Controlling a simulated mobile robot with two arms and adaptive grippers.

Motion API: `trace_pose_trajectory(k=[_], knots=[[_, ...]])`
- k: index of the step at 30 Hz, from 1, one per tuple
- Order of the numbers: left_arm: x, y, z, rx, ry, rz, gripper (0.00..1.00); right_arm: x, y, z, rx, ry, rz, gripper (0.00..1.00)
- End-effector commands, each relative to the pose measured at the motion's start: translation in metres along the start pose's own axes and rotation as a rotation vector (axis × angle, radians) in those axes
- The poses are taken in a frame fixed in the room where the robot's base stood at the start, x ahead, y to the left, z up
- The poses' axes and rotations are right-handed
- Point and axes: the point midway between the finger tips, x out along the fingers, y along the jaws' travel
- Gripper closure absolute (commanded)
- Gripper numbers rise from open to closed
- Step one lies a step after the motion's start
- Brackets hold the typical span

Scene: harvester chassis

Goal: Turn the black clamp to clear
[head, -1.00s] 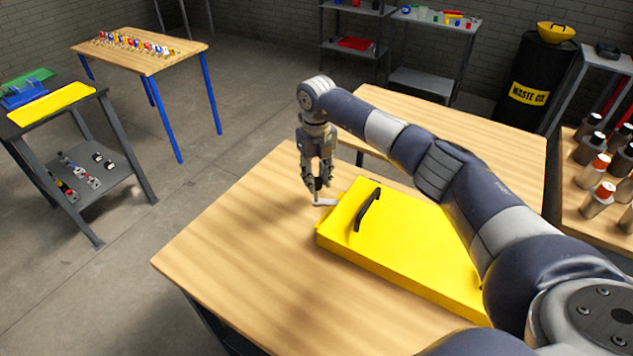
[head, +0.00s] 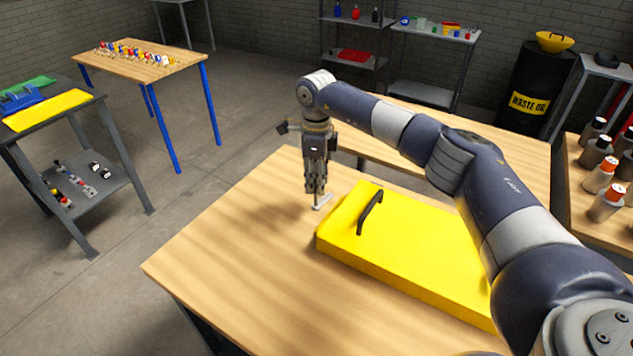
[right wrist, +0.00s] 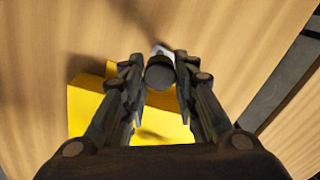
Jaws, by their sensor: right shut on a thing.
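In the head view the clamp's pale lever (head: 322,202) shows below the fingertips, slanting beside the case corner. The fingers hide the clamp's black part in the head view. My left gripper is not in view.
The case lies on a wooden table (head: 230,265) with bare wood to its left and front. A second wooden table (head: 470,135) stands behind. Bottles (head: 600,175) stand on a table at the right.

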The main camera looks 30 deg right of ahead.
Motion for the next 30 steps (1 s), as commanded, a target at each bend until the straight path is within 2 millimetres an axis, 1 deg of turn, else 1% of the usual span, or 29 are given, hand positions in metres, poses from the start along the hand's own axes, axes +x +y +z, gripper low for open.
trace_pose_trajectory(k=[6,12,29,30], knots=[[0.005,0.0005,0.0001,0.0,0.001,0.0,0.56,0.0,-0.0008,-0.0001,-0.124,-0.001,-0.002,0.97],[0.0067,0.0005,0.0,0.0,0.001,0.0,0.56,-0.0004,-0.0009,-0.0002,-0.189,0.0,-0.002,0.97],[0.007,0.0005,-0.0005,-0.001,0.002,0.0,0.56,-0.0011,-0.001,-0.0001,-0.216,-0.001,-0.002,0.97],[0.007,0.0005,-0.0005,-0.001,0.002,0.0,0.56,-0.0011,-0.001,-0.0001,-0.216,-0.001,-0.002,0.66]])
